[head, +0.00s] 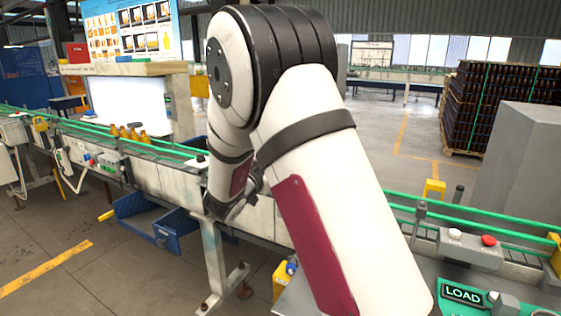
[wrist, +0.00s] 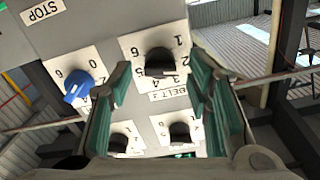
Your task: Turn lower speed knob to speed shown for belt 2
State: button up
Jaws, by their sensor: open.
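In the wrist view the control panel (wrist: 105,25) appears upside down. A black knob (wrist: 158,62) sits on a white numbered dial plate near the upper middle, beside an inverted BELT label (wrist: 170,94). My gripper (wrist: 162,75) is open and empty. Its two green-padded fingers lie to the left and right of this knob in the picture; I cannot tell whether either touches it. Two more black knobs, one at lower left (wrist: 119,142) and one at lower right (wrist: 180,133), show between the fingers' bases. In the head view my arm largely hides the work area.
A blue knob (wrist: 79,88) on its own dial plate is just left of the left finger. An inverted STOP label (wrist: 42,11) is at top left. The head view shows a conveyor with green rails (head: 90,128), amber bottles (head: 128,134) and a LOAD panel (head: 462,294).

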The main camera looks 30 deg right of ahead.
jog(key=v, duration=1.1)
jog(key=shift+s+a, duration=0.2)
jog(key=shift+a, duration=0.05)
jog(key=shift+w, duration=0.1)
jog(key=w+a+r+n+t+y, duration=0.2)
jog(key=a+r+n+t+y, duration=0.3)
jog(key=y, duration=0.5)
jog(key=s+a+r+n+g+y, duration=0.2)
jog(key=s+a+r+n+y, duration=0.15)
jog(key=s+a+y, duration=0.2)
jog(key=s+d+f+n+g, duration=0.1)
jog(key=s+f+n+g, duration=0.1)
jog(key=s, duration=0.7)
jog(key=s+d+f+n+g, duration=0.1)
jog(key=s+f+n+g, duration=0.1)
jog(key=s, duration=0.7)
jog(key=s+d+f+n+g, duration=0.2)
jog(key=s+g, duration=0.1)
jog(key=s, duration=0.6)
jog(key=shift+g, duration=0.3)
jog(key=shift+s+d+h, duration=0.1)
jog(key=shift+d+h, duration=0.05)
jog(key=shift+h, duration=0.1)
jog(key=shift+c, duration=0.2)
